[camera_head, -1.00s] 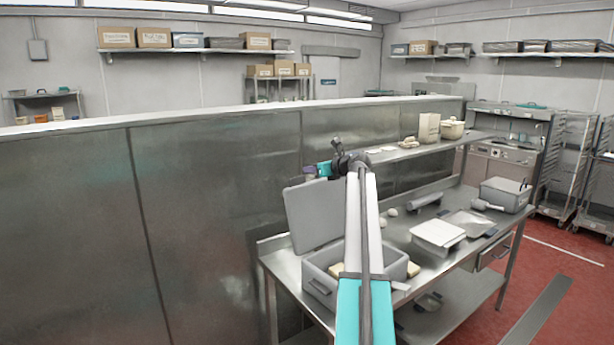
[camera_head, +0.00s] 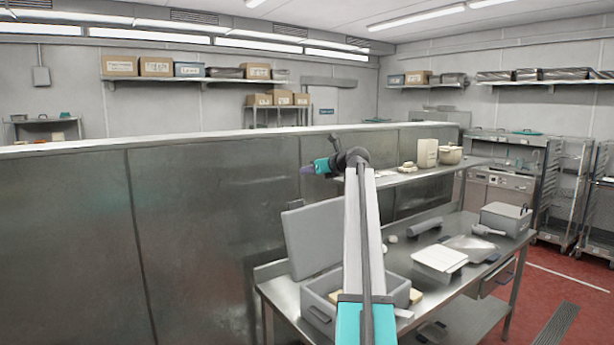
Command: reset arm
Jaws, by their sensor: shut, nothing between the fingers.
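My arm rises from the bottom of the view, with a teal lower part and two pale grey bars above it. At its top is a dark wrist joint, and my gripper (camera_head: 306,170) sticks out to the left of it, beyond a teal section. The gripper is small in the picture; it is shut and holds nothing. It is in the air in front of the steel partition, apart from the table and shelf.
Below my arm stands a steel worktable (camera_head: 276,292) with a grey bin (camera_head: 321,314), its raised lid (camera_head: 315,240), a white box (camera_head: 440,258) and a grey container (camera_head: 506,218). A raised shelf (camera_head: 400,178) holds a pot (camera_head: 450,155). A steel partition (camera_head: 210,220) fills the left.

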